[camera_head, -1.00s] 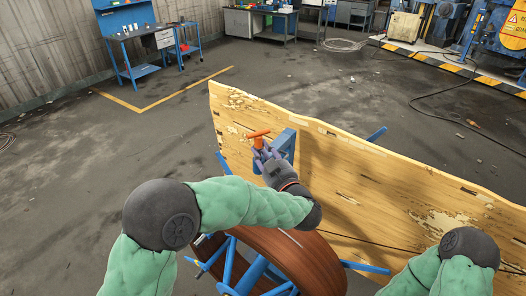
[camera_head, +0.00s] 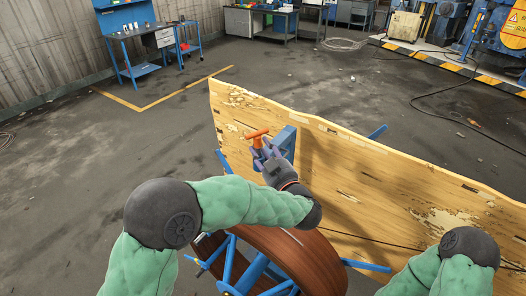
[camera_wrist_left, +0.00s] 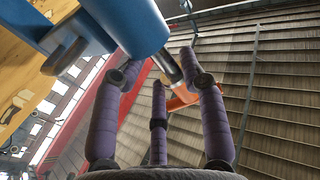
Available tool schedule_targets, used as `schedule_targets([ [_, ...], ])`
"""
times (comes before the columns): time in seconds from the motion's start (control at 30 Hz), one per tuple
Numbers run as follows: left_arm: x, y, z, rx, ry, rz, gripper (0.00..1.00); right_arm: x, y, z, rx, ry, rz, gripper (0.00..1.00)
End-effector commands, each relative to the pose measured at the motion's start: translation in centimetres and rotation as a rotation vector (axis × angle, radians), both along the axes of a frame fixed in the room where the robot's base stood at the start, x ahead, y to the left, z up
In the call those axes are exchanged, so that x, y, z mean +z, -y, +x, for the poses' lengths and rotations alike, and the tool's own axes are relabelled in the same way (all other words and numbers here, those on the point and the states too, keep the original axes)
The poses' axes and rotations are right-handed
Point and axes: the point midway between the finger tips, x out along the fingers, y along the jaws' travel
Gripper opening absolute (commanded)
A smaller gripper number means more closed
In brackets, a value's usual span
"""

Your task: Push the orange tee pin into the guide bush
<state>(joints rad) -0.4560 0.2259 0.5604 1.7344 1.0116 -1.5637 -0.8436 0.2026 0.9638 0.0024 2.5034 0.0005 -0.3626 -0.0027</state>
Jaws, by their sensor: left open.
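The orange tee pin (camera_head: 257,135) stands at the upper end of the blue guide bush bracket (camera_head: 289,138) on the wooden board. In the left wrist view its grey shaft (camera_wrist_left: 168,67) shows between the end of the blue bush (camera_wrist_left: 138,25) and the orange handle (camera_wrist_left: 183,99). Part of the shaft is bare; how deep it sits is hidden. My left gripper (camera_head: 265,153) is just below the handle. In the wrist view its purple fingers (camera_wrist_left: 160,78) are open, spread around the shaft and handle. Contact is unclear. My right gripper is out of view.
The wooden board (camera_head: 400,195) stands behind the bush on blue supports. A brown drum (camera_head: 295,258) on a blue frame lies below my left forearm. A dark cable crosses the board's lower part.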

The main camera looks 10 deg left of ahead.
Motion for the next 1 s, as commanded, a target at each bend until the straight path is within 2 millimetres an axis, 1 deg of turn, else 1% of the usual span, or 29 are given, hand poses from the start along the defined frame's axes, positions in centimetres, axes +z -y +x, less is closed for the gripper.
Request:
schedule_targets([
  [0.03,-1.1,0.1,-0.1,-0.003,-0.024,0.002,0.55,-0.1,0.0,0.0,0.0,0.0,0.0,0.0],
  [0.5,-1.5,0.1,-0.2,-0.002,-0.033,0.004,0.55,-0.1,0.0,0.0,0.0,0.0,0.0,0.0],
  [0.63,-1.5,0.4,-0.5,-0.003,-0.032,0.005,0.55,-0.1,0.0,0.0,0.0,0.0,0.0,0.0],
  [0.77,-1.5,1.4,-1.5,-0.008,-0.03,0.006,0.55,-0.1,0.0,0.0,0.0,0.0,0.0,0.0],
  [1.0,-1.2,3.7,-4.2,-0.007,-0.018,0.007,0.55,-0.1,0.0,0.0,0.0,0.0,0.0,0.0],
])
